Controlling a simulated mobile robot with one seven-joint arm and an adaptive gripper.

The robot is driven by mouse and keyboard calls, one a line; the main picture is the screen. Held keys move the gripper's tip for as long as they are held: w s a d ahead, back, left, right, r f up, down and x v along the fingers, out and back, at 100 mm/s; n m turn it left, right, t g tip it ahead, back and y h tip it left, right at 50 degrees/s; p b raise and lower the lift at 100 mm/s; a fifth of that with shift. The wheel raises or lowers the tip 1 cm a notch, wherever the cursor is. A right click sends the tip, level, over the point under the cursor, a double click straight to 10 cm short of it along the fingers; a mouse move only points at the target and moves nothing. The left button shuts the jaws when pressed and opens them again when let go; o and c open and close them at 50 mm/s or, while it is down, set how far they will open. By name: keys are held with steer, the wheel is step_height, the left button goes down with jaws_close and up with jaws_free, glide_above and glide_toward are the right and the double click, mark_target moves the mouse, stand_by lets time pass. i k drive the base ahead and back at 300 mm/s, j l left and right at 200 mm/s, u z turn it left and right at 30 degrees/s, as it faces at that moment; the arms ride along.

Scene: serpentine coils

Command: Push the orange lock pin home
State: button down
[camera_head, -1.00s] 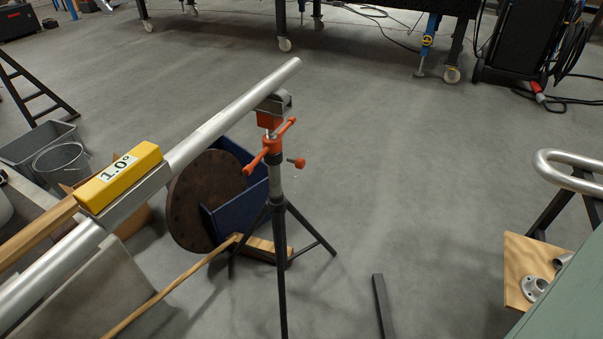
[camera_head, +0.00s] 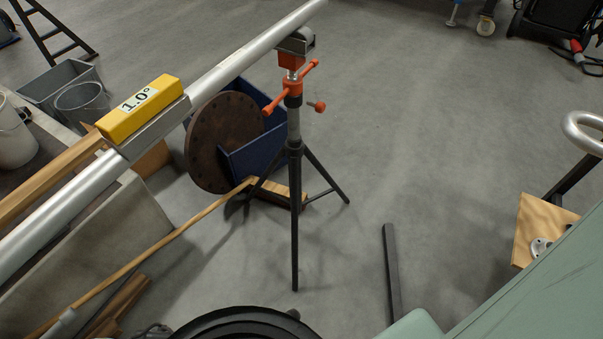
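A black tripod pipe stand (camera_head: 294,180) stands in the middle of the head view. An orange pin with a round knob (camera_head: 317,106) sticks out to the right of its collar, apparently the lock pin. A gap shows between the knob and the post; how deep the pin sits I cannot tell. An orange cross handle (camera_head: 290,88) is just above it. The stand's head (camera_head: 296,48) bears a long silver pipe (camera_head: 245,58) that slopes down to the left. My gripper is not in view.
A yellow level marked 1.0° (camera_head: 140,108) sits on the pipe. A dark bar (camera_head: 391,270) lies on the floor to the right. A green surface (camera_head: 530,285) fills the lower right.

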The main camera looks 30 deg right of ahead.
mark_target(320, 107)
steer(key=k+l+z, duration=0.2)
steer(key=l+z, duration=0.2)
steer(key=k+l+z, duration=0.15)
steer(key=l+z, duration=0.25)
steer(key=i+j, duration=0.15)
steer(key=j, duration=0.15)
steer(key=i+j, duration=0.15)
steer(key=j, duration=0.2)
